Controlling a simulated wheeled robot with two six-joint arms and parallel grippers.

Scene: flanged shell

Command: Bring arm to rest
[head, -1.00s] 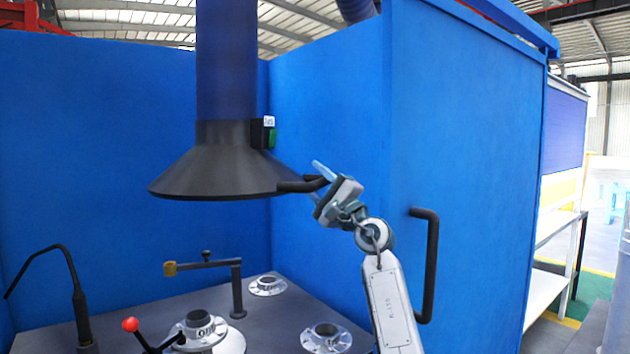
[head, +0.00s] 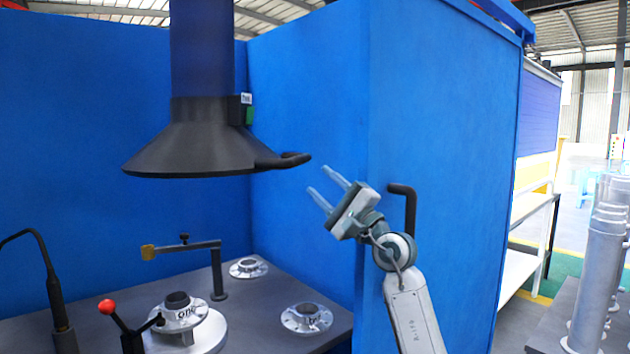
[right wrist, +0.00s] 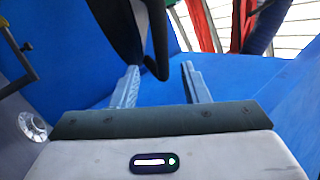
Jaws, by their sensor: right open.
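My right gripper (head: 328,187) is open and empty, held up in front of the blue booth wall. Its two pale fingers point up and left, a little right of the dark hood's handle (head: 283,160) and apart from it in the head view. In the right wrist view both fingers (right wrist: 160,88) stand apart, with the hood's dark rim and handle (right wrist: 156,50) showing beyond and between them. The extraction hood (head: 195,140) hangs above the table. My left gripper is not in view.
The grey table (head: 245,305) carries several flanged parts, one on a round fixture (head: 190,325) beside a red-knobbed lever (head: 107,307). A post with a swing arm (head: 217,270) stands behind. The blue side wall (head: 450,150) has a black handle (head: 410,205) close to my right arm.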

